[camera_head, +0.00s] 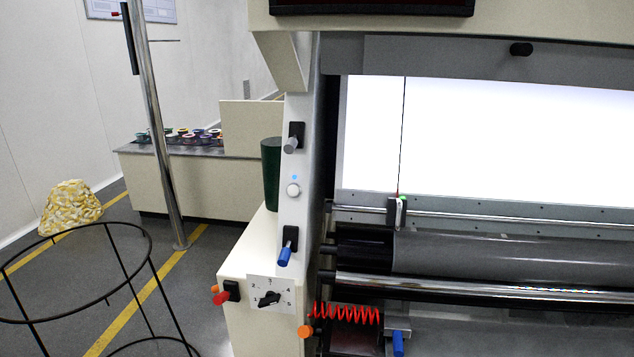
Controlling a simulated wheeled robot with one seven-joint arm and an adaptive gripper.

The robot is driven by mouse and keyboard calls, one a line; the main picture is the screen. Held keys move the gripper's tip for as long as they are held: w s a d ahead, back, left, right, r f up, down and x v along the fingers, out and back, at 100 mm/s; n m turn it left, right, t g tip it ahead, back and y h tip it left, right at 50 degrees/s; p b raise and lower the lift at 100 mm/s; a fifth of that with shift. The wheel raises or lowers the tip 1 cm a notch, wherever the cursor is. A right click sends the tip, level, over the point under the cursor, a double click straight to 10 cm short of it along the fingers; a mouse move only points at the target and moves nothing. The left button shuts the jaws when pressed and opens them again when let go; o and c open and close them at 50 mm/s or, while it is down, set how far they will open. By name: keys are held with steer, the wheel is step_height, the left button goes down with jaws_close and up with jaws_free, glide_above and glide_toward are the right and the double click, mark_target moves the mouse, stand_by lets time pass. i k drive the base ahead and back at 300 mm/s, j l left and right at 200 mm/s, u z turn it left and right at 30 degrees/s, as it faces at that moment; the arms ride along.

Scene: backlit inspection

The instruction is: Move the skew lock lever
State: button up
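Nothing in view is labelled as the skew lock lever, so I cannot tell which one it is. On the machine's pale side column, a lever with a blue handle (285,254) sits in a black plate and points down. Higher on the column, a lever with a grey handle (290,145) sits in a black plate and slants down to the left. Another blue handle (398,343) hangs from a metal block at the bottom, below the rollers. My gripper is not in view.
A numbered dial (269,298) with a black knob, a red and orange knob (221,296) and a coiled red hose (347,314) are near the column's foot. A black wire hoop stand (78,327) stands at lower left. A metal pole (158,135) rises behind it.

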mark_target(219, 299)
steer(key=u, duration=1.3)
